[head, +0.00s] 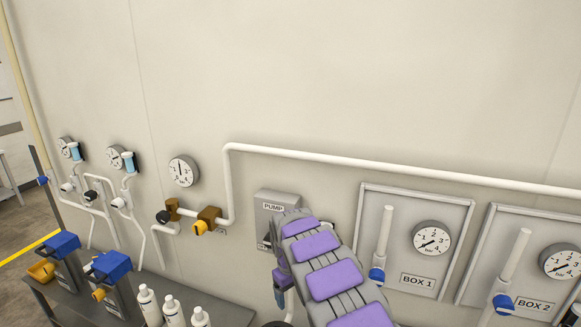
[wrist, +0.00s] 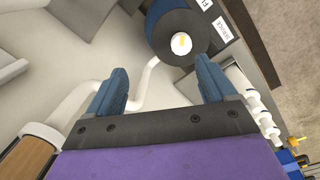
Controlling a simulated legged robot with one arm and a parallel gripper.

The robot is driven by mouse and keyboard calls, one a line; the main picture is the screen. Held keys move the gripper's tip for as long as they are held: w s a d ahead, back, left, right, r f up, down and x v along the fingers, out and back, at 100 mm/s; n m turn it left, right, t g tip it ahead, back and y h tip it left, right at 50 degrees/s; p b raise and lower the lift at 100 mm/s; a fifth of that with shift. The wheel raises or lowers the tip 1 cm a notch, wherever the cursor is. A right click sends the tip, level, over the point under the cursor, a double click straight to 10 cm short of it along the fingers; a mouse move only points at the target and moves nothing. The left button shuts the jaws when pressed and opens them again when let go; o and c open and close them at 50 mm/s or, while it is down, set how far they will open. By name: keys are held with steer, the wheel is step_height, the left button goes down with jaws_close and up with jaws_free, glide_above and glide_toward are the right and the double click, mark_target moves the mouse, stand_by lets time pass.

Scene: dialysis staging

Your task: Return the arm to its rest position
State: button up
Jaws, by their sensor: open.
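My purple and grey arm (head: 318,262) reaches up from the bottom of the head view, in front of the wall by the PUMP box (head: 270,208). It bends down at its far end, where the gripper is mostly hidden. In the wrist view my gripper (wrist: 162,76) has its two blue fingers spread wide, with nothing held between them. A dark round face with a pale yellow mark, on a blue body (wrist: 160,14), shows beyond the fingertips. I cannot tell how far away it is.
BOX 1 (head: 405,208) and BOX 2 (head: 531,216) panels with gauges and blue-ended handles stand right of my arm. A white pipe (head: 400,170) runs along the wall. White bottles (head: 174,310) and blue-topped units (head: 60,246) stand on the grey bench at lower left. The upper wall is bare.

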steer(key=s+d+r+m+b, duration=0.1)
steer(key=s+d+r+m, duration=0.1)
steer(key=s+d+r, duration=0.35)
steer(key=s+d+r+m+b, duration=0.1)
steer(key=s+d+r, duration=0.2)
steer(key=s, duration=0.5)
steer(key=s+d+r+m+b, duration=0.1)
steer(key=s+d+r+m, duration=0.1)
steer(key=s+d+r, duration=0.3)
steer(key=s+f+m+g+b, duration=0.1)
steer(key=s, duration=1.3)
steer(key=s+f+m+b, duration=0.1)
steer(key=s+f, duration=0.1)
steer(key=s, duration=1.3)
steer(key=shift+s+f+g+y, duration=0.3)
steer(key=shift+g+y, duration=0.1)
steer(key=shift+d, duration=0.1)
steer(key=shift+c, duration=0.2)
